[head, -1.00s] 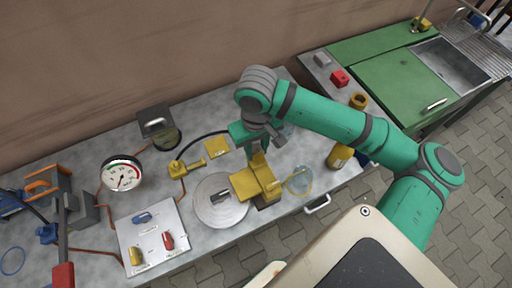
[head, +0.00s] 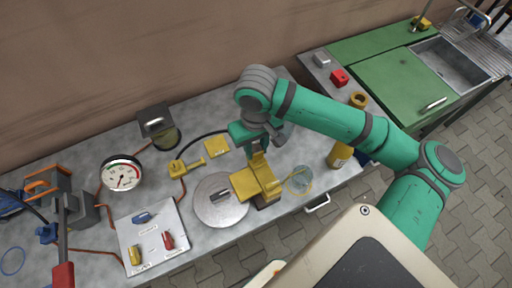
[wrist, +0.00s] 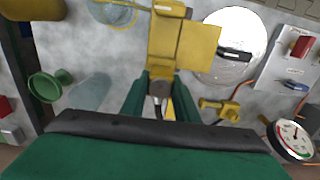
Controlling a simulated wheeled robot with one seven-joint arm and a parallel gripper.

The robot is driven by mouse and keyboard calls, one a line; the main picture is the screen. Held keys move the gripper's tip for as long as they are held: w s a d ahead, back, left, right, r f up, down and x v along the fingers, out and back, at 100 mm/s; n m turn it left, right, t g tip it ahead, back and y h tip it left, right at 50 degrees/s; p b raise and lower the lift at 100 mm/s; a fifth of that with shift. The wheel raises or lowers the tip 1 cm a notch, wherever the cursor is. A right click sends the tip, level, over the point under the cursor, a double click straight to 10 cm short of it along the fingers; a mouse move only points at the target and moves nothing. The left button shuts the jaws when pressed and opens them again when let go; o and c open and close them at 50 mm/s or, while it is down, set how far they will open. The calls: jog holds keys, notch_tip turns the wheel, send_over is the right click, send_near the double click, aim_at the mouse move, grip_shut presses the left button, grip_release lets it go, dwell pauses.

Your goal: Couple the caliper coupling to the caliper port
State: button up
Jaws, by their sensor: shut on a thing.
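The yellow caliper (head: 262,180) stands at the edge of a round metal disc (head: 222,215); it also shows in the wrist view (wrist: 172,42). My gripper (head: 257,150) is just behind and above the caliper. In the wrist view my gripper (wrist: 161,96) has its two green fingers closed around a small grey round part, apparently the caliper coupling (wrist: 159,88), right at the near end of the caliper. The caliper port is hidden there, so I cannot tell whether coupling and port touch. A black hose (head: 205,137) runs toward my gripper.
A yellow fitting (head: 187,166) and yellow square (head: 217,146) lie left of my gripper. A pressure gauge (head: 121,174) and a panel with coloured levers (head: 152,240) are further left.

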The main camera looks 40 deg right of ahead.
aim_at(256, 149)
jog(key=shift+f, duration=0.55)
dwell(0.4)
jog(key=o, duration=1.1)
jog(key=shift+c, duration=0.2)
notch_tip(256, 149, up, 11)
jog(key=shift+w+a+f, duration=0.1)
jog(key=shift+w+f, duration=0.05)
jog(key=shift+f, duration=0.05)
